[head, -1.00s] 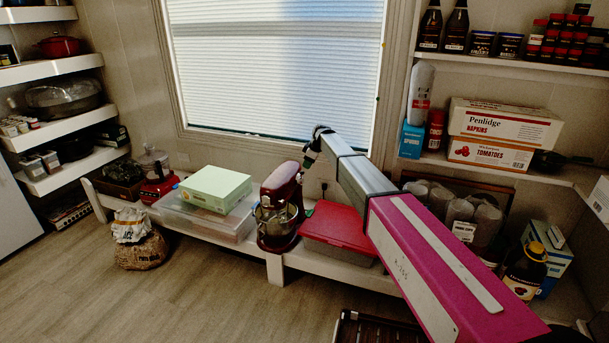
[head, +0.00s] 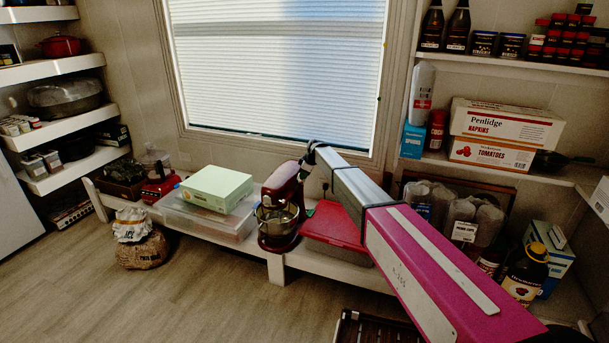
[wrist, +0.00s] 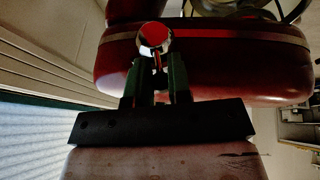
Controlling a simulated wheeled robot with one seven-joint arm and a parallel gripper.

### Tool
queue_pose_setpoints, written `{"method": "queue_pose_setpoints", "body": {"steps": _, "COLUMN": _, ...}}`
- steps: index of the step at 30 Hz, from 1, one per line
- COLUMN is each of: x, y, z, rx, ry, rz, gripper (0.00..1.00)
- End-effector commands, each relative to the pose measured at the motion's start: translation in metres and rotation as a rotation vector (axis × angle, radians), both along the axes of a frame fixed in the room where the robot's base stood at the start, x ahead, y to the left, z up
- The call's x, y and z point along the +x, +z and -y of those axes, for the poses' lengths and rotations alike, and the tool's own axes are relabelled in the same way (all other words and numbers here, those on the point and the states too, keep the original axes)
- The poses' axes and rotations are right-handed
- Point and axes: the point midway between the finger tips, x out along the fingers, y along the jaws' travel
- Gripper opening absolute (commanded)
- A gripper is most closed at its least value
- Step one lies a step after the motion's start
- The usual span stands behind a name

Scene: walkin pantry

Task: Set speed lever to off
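The red stand mixer (head: 281,206) stands on the low white bench in the head view. In the wrist view its glossy red body (wrist: 205,62) spans the upper part of the picture. A round knob with a shiny face (wrist: 155,38), apparently the speed lever's end, shows against it. My gripper (wrist: 160,68) has its two dark green fingers apart, with a gap between them. The tips are just below the knob, and a thin stem shows near the gap. I cannot tell whether they touch it. In the head view the mixer and my arm mostly hide the fingers.
A red-lidded container (head: 338,227) sits right of the mixer, under my arm. A pale green box (head: 216,188) on a clear plastic bin (head: 205,219) is to the left. The window (head: 275,75) is behind.

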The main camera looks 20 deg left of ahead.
Motion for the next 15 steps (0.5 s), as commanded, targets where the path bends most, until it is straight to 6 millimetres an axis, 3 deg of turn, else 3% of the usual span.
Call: {"method": "queue_pose_setpoints", "body": {"steps": 15, "x": 0.0008, "y": 0.0002, "z": 0.0004, "rx": 0.000, "ry": 0.001, "rz": -0.008, "gripper": 0.00}}
